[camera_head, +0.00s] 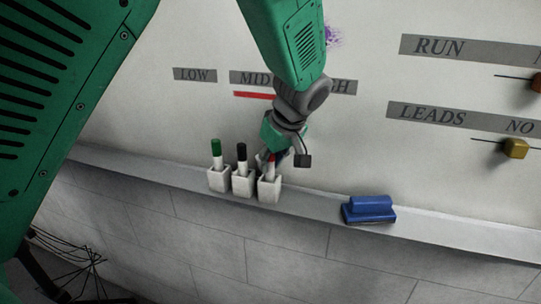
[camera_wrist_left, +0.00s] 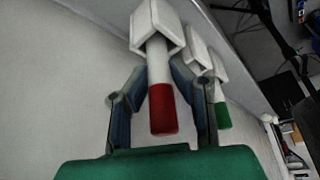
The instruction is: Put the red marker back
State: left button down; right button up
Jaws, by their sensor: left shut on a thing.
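The red marker (camera_wrist_left: 163,108) is upright, cap up, with its white lower end in the mouth of a white square cup (camera_wrist_left: 160,22) in the left wrist view. In the head view this is the rightmost cup (camera_head: 269,190) on the ledge, and the marker is mostly hidden behind my gripper. My left gripper (camera_head: 282,158) is shut on the marker, with a finger on either side of it. How deep the marker sits in the cup is hard to tell. My right gripper is not in view.
The green marker (camera_head: 216,150) and black marker (camera_head: 241,155) stand in the two cups to the left. A blue eraser (camera_head: 369,209) lies on the ledge (camera_head: 440,232) to the right. The whiteboard rises behind, with LOW, MID, RUN and LEADS labels and a red line (camera_head: 254,94).

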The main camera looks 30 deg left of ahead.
pick_arm(q)
jog(key=shift+f+b, duration=0.3)
jog(key=shift+f, duration=0.35)
dwell(0.4)
jog(key=c, duration=1.3)
grip_release()
jog(key=shift+r, duration=0.15)
jog(key=shift+r, duration=0.4)
notch_tip(320, 180, up, 9)
jog(key=shift+w+f, duration=0.1)
